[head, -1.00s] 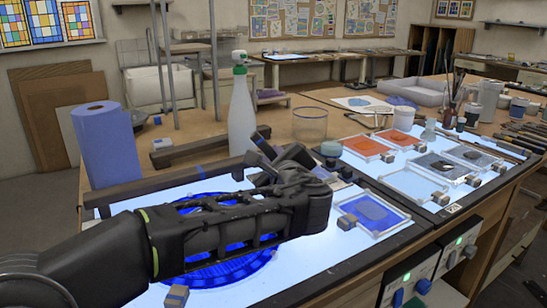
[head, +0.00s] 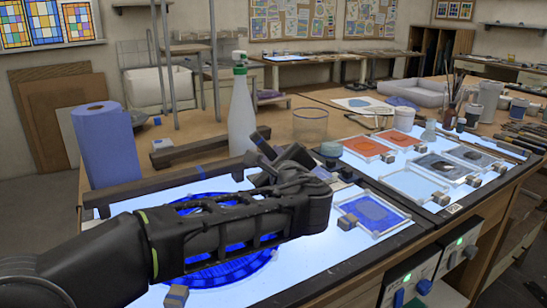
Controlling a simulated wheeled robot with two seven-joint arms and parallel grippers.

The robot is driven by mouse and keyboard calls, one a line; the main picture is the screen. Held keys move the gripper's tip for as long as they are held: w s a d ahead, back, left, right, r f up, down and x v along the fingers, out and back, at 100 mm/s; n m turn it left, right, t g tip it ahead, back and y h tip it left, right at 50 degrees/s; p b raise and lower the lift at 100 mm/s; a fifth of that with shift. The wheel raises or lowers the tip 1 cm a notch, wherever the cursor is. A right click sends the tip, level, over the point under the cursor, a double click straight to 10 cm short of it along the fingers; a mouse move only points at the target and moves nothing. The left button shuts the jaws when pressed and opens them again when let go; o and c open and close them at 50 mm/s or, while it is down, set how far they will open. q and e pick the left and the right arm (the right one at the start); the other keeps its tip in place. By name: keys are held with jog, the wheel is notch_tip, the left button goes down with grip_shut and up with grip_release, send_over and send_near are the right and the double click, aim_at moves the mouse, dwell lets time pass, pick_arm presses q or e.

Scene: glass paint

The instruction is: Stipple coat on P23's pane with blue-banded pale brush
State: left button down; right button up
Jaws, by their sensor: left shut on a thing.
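My left gripper (head: 290,165) reaches in from the lower left, above the lit panel. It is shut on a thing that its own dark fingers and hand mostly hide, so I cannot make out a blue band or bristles. A small framed pane with a blue patch (head: 372,213) lies on the panel just right of the gripper, apart from it in the picture. A large round blue glass piece (head: 215,272) lies under my left forearm, partly covered. I cannot read a P23 label on any pane. My right gripper is not in view.
Panes with orange (head: 366,146), clear (head: 413,186) and grey coats lie on the right panel. Dark wooden bars (head: 130,192) lie at the left.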

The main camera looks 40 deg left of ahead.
pick_arm(q)
notch_tip(320, 180, up, 2)
jog(key=shift+r+p, duration=0.1)
jog(key=shift+p, duration=0.7)
jog(key=shift+w, duration=0.1)
jog(key=shift+w+d, duration=0.3)
jog(key=shift+w, duration=0.75)
jog(key=shift+w+d, duration=0.35)
jog(key=shift+w, duration=0.7)
jog(key=shift+w+d, duration=0.3)
jog(key=shift+w, duration=0.75)
jog(key=shift+f+b, duration=0.7)
jog(key=shift+f, duration=0.2)
jog(key=shift+f+b, duration=0.3)
jog(key=shift+b, duration=0.1)
jog(key=shift+r, duration=0.15)
